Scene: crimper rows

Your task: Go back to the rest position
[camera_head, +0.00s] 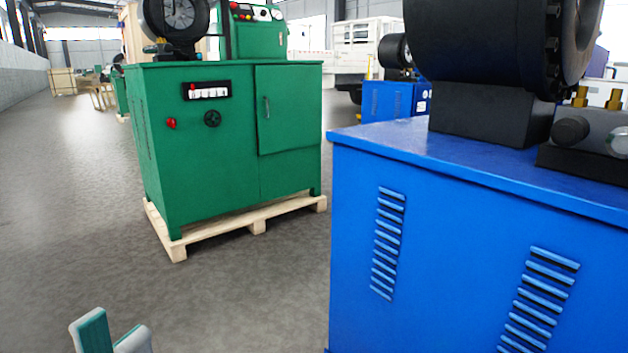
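The tip of my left gripper (113,335) shows at the bottom left edge, over bare floor. Its two pale fingers with teal pads stand apart with nothing seen between them, so it looks open. The rest of that gripper and its arm are cut off by the frame. My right gripper is not in view. A blue crimper machine (460,240) with vent slots fills the right side. A green crimper machine (215,150) stands left of centre, beyond the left gripper and apart from it.
The green machine rests on a wooden pallet (257,225). A black crimping head (490,50) sits on the blue cabinet. Another blue machine (388,99) and a white truck (362,42) stand farther back. The grey floor (70,200) at left is clear.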

